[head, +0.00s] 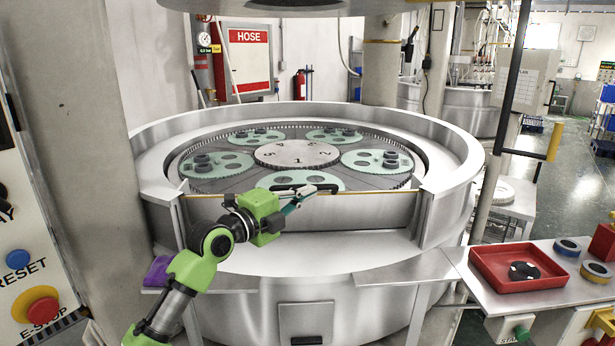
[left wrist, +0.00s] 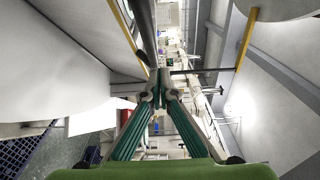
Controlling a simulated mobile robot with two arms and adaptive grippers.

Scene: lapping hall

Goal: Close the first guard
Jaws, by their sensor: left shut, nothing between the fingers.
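The front guard (head: 375,211) is a metal panel with a yellow top edge, standing across the front opening of the round lapping machine (head: 300,262). A dark bar-like handle (head: 322,187) shows at its top edge. My left gripper (head: 316,191) is at that edge, its fingertips right by the handle; whether they touch it I cannot tell. In the left wrist view the left fingers (left wrist: 158,86) are closed together with nothing between them. A dark bar (left wrist: 143,30) and a yellow strip (left wrist: 124,22) are just beyond the tips. My right gripper is not in view.
Inside the machine lie green carriers (head: 376,161) around a numbered centre plate (head: 297,154). A side table (head: 425,273) at right holds a red tray (head: 490,258) and tape rolls (head: 567,248). A grey column and a control panel (head: 35,255) stand at left.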

